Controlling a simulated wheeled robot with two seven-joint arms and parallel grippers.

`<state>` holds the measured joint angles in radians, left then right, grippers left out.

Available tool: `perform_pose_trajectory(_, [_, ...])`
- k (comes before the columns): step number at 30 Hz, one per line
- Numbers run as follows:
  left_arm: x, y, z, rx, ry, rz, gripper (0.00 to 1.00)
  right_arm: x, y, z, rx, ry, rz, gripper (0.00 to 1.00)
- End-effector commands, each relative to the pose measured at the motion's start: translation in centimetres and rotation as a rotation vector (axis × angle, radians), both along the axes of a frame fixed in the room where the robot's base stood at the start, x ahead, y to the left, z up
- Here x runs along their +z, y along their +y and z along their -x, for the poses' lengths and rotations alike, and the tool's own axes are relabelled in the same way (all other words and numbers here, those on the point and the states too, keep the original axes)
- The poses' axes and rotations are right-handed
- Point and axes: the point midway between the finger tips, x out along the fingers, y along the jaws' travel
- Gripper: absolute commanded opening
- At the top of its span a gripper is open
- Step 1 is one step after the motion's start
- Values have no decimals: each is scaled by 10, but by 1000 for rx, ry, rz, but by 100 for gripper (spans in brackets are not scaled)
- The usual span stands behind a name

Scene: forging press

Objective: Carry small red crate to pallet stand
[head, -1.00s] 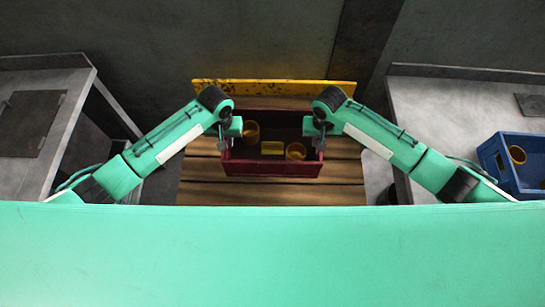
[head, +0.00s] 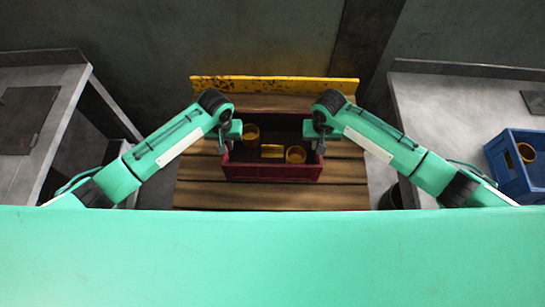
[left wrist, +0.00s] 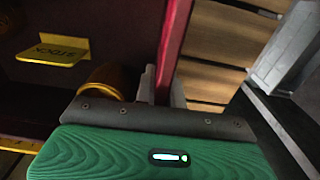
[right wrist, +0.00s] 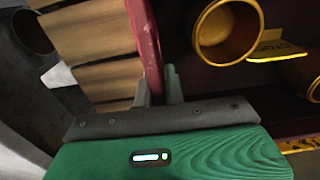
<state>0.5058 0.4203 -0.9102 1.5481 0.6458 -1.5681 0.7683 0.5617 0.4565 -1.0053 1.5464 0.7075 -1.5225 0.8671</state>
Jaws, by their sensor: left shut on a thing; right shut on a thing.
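The small red crate (head: 272,173) is level over the wooden slats of the pallet stand (head: 345,172), which has a worn yellow rail along its back. Whether the crate's bottom touches the slats cannot be told. Inside it are two yellow cups (head: 296,155) and a small yellow plate (head: 272,151). My left gripper (head: 226,147) is shut on the crate's left wall; its fingers straddle the red rim in the left wrist view (left wrist: 163,84). My right gripper (head: 319,147) is shut on the right wall, with its fingers around the rim in the right wrist view (right wrist: 158,88).
A grey bench (head: 35,150) stands at the left. Another grey bench (head: 440,110) stands at the right, with a blue crate (head: 515,180) holding a yellow cup. A dark wall rises behind the stand. Bare slats show on both sides of the red crate.

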Motion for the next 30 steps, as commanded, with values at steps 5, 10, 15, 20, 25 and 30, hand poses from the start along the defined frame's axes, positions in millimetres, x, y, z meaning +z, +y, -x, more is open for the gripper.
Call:
perform_pose_trajectory(5, [-9,2,-1,2,-2,-3,0,-9,-2,-1,-2,-1,3,0])
perform_pose_trajectory(10, [-12,2,0,2,0,-4,23,-12,-2,0,-2,0,4,23])
perform_pose_trajectory(15, [-12,1,0,1,0,-2,33,-12,-1,0,-1,0,2,33])
perform_pose_trajectory(20, [-11,1,0,1,0,-1,33,-11,-1,0,-1,0,1,33])
perform_pose_trajectory(25, [4,0,-1,-1,-3,1,33,-11,0,0,0,0,1,33])
perform_pose_trajectory(30, [38,0,-1,0,-3,0,33,-11,0,0,0,0,0,33])
